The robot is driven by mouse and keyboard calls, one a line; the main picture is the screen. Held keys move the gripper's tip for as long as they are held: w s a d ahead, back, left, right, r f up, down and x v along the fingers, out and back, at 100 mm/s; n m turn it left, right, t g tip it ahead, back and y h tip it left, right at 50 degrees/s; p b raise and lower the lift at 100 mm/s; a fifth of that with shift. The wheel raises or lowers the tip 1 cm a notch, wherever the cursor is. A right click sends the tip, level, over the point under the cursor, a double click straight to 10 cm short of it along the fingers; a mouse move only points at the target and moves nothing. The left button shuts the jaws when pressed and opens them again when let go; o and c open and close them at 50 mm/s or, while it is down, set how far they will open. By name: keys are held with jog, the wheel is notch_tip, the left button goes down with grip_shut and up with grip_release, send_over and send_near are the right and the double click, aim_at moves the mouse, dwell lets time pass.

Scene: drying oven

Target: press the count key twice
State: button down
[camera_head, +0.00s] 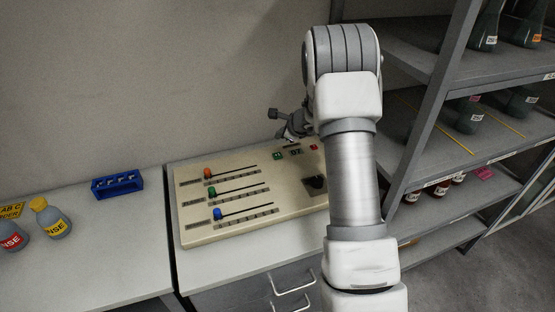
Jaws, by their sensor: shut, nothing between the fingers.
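A beige control panel (240,233) lies on the bench left of my arm. At its upper right sit a green key (277,155), a dark green key or small display (296,151) and a red key (313,147). Their labels are too small to read, so I cannot tell which is the count key. My gripper (281,135) is shut and empty, and appears above and behind this row, apart from the keys. My arm hides part of the gripper and the panel's right edge.
The panel also has orange (208,173), green (212,192) and blue (217,214) slider knobs and a dark square control (315,184). A blue rack (117,186) and two labelled bottles stand left. A metal shelf (430,130) with glassware is close on the right.

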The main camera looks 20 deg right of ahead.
jog(key=b, duration=0.3)
send_over(280, 157)
notch_tip(280, 157, down, 4)
jog(key=shift+w+f, duration=0.1)
jog(key=shift+f, duration=0.1)
jog(key=shift+f+b, duration=0.55)
jog(key=shift+b, duration=0.05)
jog(key=shift+f, duration=0.1)
dwell(1.1)
jog(key=shift+f+b, duration=0.35)
jog(key=shift+b, duration=0.3)
jog(key=shift+f+b, duration=0.45)
jog(key=shift+b, duration=0.15)
dwell(0.5)
jog(key=shift+r, duration=0.1)
jog(key=shift+r+p, duration=0.55)
jog(key=shift+r, duration=0.25)
